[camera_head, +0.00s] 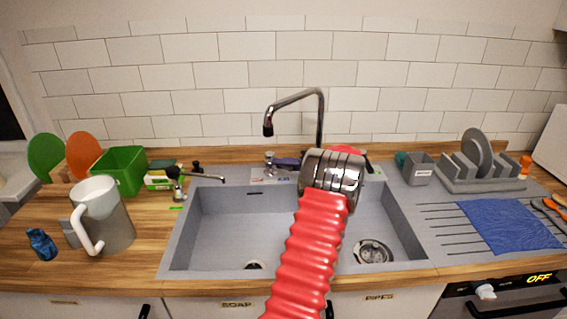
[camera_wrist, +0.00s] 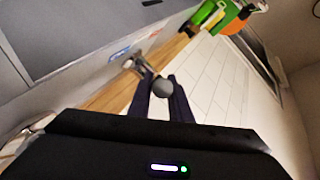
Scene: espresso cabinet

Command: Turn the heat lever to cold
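The heat lever (camera_wrist: 163,89) shows in the wrist view as a chrome rod with a round grey knob. Its chrome base (camera_wrist: 140,67) sits at the sink's back edge. In the head view the chrome lever fitting (camera_head: 269,159) stands left of the tall faucet, behind the basin. My gripper (camera_wrist: 160,82) has its two dark fingers apart, one on each side of the knob. I cannot tell if they touch it. In the head view my wrist hides most of the gripper; dark fingers (camera_head: 287,163) show beside the fitting. A blue and red label (camera_wrist: 121,52) lies by the lever's base.
The tall chrome faucet (camera_head: 320,115) rises close behind my wrist. A soap pump (camera_head: 178,182) and green bin (camera_head: 120,170) stand left. A grey pitcher (camera_head: 112,225) is at front left. A dish rack (camera_head: 480,172) and blue cloth (camera_head: 510,226) are right. The basin (camera_head: 235,225) is empty.

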